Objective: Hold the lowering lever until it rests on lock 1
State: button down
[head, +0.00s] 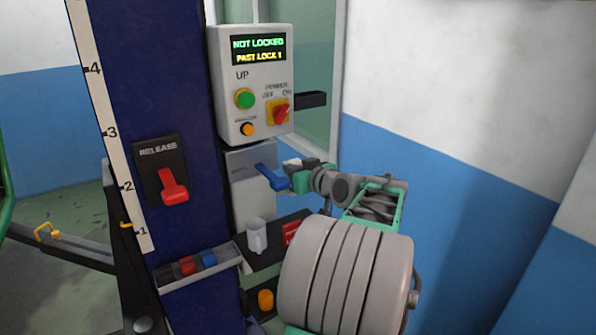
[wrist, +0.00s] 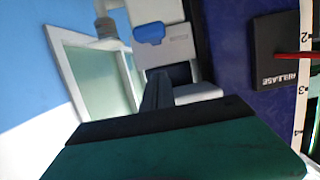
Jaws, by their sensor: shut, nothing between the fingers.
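The blue lowering lever (head: 271,177) sticks out from a grey box on the blue column, below the control box. It also shows as a blue handle in the wrist view (wrist: 149,33). My gripper (head: 291,166) is at the lever's right end in the head view; whether it touches the lever I cannot tell. In the wrist view its fingers (wrist: 156,92) are together with nothing between them. The display (head: 258,49) reads "NOT LOCKED" and "PAST LOCK 1". The yellow pointer (head: 126,224) sits just above mark 1 on the scale (head: 112,140).
A red RELEASE lever (head: 174,187) is on the column, left of the blue lever. The control box (head: 250,90) has a green UP button and a red power switch. Blue-white walls are on the right.

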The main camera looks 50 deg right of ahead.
aim_at(284, 180)
jog(key=w+f, duration=0.2)
jog(key=w+d+f+p, duration=0.1)
jog(key=w+f, duration=0.1)
jog(key=f, duration=0.1)
jog(key=shift+d, duration=0.1)
